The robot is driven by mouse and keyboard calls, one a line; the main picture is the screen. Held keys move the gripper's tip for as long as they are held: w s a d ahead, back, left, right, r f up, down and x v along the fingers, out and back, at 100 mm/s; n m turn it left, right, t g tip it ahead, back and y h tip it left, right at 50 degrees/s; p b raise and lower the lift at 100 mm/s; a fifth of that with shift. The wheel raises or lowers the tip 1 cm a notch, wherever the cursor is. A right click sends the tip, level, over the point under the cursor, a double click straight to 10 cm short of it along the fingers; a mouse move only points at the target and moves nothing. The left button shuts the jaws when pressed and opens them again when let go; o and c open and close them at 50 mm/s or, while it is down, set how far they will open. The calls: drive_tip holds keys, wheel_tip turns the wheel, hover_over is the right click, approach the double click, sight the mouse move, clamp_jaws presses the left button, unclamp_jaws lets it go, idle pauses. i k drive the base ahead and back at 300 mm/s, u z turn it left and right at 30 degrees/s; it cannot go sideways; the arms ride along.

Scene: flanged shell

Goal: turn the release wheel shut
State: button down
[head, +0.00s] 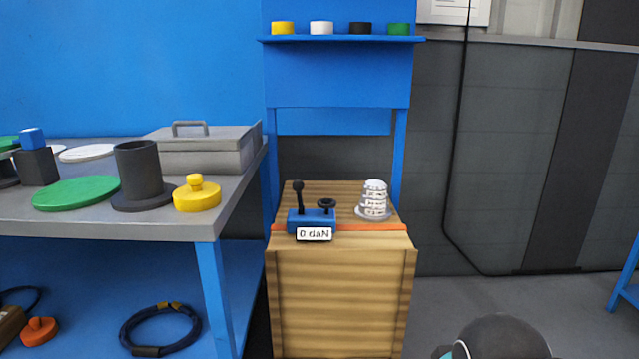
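A small blue device (306,220) sits on the left of a wooden crate's top. It carries a small black wheel (326,203) on its right side, which I take to be the release wheel. An upright black lever with a round knob (298,188) stands on its left side. A white label on its front (314,234) reads "0 daN". Whether the wheel is open or shut cannot be told from here. A dark rounded part of my own arm shows at the bottom right. My gripper is not in view.
The wooden crate (340,300) has an orange strap (352,228) across its top and a whitish flanged shell (375,200) at right. A grey table (100,215) at left holds a dark flanged cylinder, yellow knobbed lid, green disc and grey box. Floor right of the crate looks clear.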

sight(326, 204)
drive_tip(key=k, duration=0.65)
drive_tip(key=u, duration=0.55)
drive_tip(key=i, duration=1.6)
drive_tip(key=z, duration=0.55)
